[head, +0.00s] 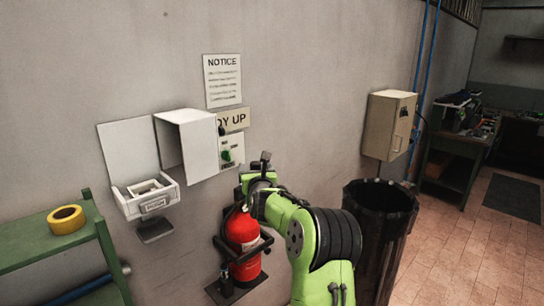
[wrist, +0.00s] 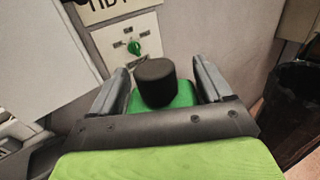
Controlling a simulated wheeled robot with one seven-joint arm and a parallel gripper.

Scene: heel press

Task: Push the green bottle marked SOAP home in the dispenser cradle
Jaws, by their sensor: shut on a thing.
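The green bottle (wrist: 180,100) with a black cap stands between the two grey fingers of my gripper (wrist: 160,76) in the wrist view. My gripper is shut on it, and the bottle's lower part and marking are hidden. In the head view my gripper (head: 262,165) is in front of the wall, right of the dispenser and above the fire extinguisher; I cannot make out the bottle there. The white dispenser cradle (head: 150,205) is on the wall at left, with a small label on its front and an open top. My gripper is well apart from it.
A white box-shaped cover (head: 200,145) juts out between the cradle and my gripper. A panel with a green knob (head: 228,156) is behind it. A red fire extinguisher (head: 243,240) hangs below. A green shelf with yellow tape (head: 66,219) is at left; a black bin (head: 385,225) is at right.

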